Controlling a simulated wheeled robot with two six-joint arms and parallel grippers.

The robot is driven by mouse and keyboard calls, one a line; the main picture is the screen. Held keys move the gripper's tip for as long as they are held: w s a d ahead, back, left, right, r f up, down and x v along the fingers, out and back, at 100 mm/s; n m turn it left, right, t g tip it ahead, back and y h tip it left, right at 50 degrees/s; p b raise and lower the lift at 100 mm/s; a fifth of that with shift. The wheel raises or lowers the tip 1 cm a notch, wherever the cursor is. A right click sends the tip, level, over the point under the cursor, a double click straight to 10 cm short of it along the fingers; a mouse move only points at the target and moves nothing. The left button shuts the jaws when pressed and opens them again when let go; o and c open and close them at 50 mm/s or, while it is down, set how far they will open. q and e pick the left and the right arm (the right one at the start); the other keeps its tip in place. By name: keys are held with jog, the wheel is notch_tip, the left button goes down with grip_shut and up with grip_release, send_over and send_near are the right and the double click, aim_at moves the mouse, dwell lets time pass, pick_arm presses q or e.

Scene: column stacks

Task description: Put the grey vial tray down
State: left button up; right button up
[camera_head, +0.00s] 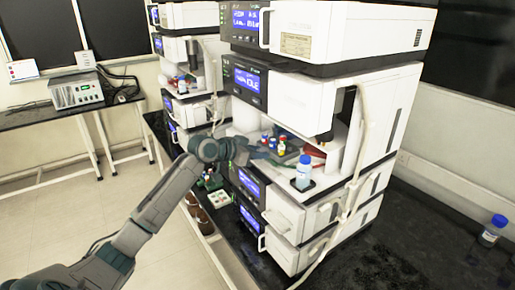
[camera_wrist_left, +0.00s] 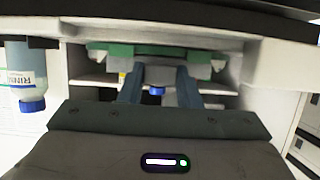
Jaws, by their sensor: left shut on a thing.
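The grey vial tray (camera_head: 288,157) is in the open bay of the near column stack, with several small vials (camera_head: 281,146) with coloured caps on it. My left gripper (camera_head: 264,154) reaches into the bay from the left and is shut on the tray's near side. Whether the tray touches the bay floor cannot be told. My right gripper is not in view.
A blue-capped bottle (camera_head: 304,172) stands at the bay's front right; it also shows in the left wrist view (camera_wrist_left: 26,80). A pale tube (camera_head: 362,130) hangs down the stack's front. Another blue-capped bottle (camera_head: 493,230) stands on the black bench (camera_head: 420,245), which has free room at right.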

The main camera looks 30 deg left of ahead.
pick_arm(q)
jog(key=shift+f, duration=0.1)
jog(key=o, duration=1)
jog(key=shift+s, duration=0.1)
jog(key=shift+b+v, duration=5.85)
